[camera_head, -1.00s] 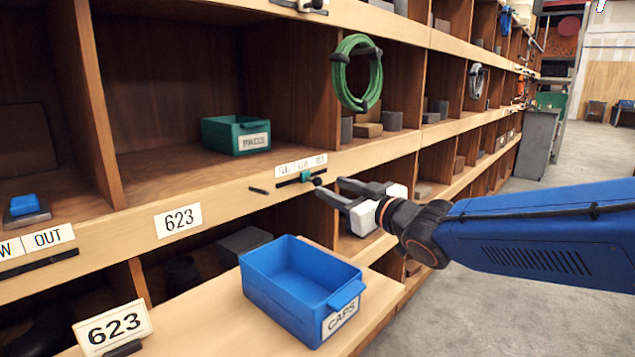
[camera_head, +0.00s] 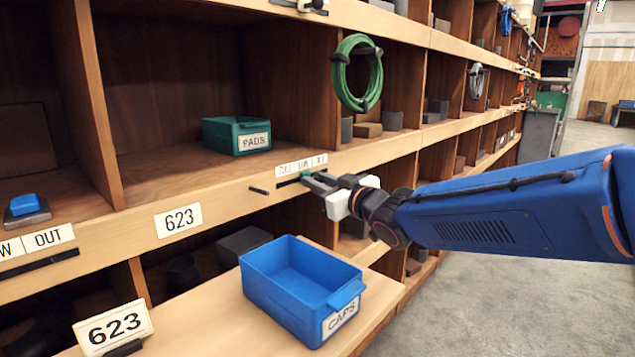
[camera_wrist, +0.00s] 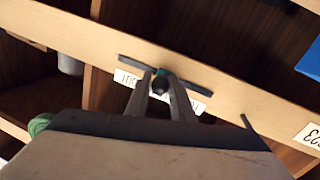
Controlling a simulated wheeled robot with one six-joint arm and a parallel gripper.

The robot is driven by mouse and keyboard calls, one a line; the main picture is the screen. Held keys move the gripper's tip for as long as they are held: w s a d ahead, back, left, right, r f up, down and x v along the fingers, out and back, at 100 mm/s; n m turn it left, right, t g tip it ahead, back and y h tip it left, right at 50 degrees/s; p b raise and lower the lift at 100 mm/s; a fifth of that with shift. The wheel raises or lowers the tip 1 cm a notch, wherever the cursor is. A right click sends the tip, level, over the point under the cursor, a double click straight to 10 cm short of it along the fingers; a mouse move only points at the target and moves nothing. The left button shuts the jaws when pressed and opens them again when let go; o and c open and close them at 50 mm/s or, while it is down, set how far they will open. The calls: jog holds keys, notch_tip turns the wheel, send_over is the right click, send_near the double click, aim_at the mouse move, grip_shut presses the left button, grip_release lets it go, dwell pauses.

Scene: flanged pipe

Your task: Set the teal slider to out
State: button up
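The teal slider (camera_wrist: 161,72) sits in a dark slot (camera_wrist: 195,84) on the wooden shelf edge, near the middle of the slot. Its dark round knob (camera_wrist: 159,86) faces the wrist camera. A label strip (camera_head: 301,165) runs above the slot, with OUT at its right end; in the wrist view, OUT (camera_wrist: 127,79) appears upside down at the left. My gripper (camera_wrist: 161,80) has one finger on each side of the knob. Whether the fingers press on it cannot be told. In the head view my gripper (camera_head: 313,181) hides most of the slider.
A green PADS bin (camera_head: 237,136) stands on the shelf above. A blue CAPS bin (camera_head: 302,290) sits on the lower ledge. A green hose coil (camera_head: 357,73) hangs at the upper right. The aisle floor is clear.

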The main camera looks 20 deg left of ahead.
grip_shut()
jog(key=shift+w+d, duration=0.4)
jog(key=shift+w, duration=0.6)
jog(key=shift+w+d, duration=0.45)
jog(key=shift+w, duration=0.5)
jog(key=shift+w+d, duration=0.4)
jog(key=shift+w, duration=0.6)
jog(key=shift+r, duration=0.1)
jog(key=o, duration=0.7)
grip_release()
jog(key=shift+w, duration=0.1)
jog(key=v, duration=1.7)
jog(key=shift+d, duration=0.2)
